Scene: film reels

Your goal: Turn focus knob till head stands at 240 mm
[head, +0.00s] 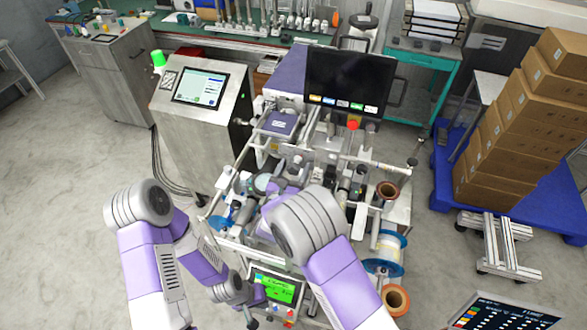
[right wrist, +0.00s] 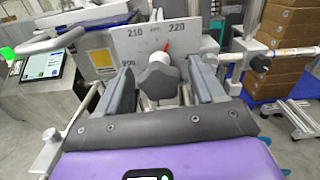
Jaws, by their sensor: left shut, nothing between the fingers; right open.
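The focus knob (right wrist: 158,82), a dark grey lobed knob, stands in the middle of the right wrist view. Behind it is a light scale plate (right wrist: 118,57) with the numbers 210 and 220 along its top and a partly hidden number at lower left. A small red pointer shows just behind the knob, between 210 and 220. My right gripper (right wrist: 162,88) is open, one dark finger on each side of the knob, with gaps visible. In the head view my right gripper (head: 264,186) is over the machine. My left gripper (head: 238,291) is low, near a green screen.
A control cabinet (head: 203,100) with a touchscreen stands left of the machine, and a dark monitor (head: 348,78) behind it. Reels and spools (head: 385,252) line the machine's right side. Cartons (head: 512,125) stand on a blue pallet at right. Floor at left is clear.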

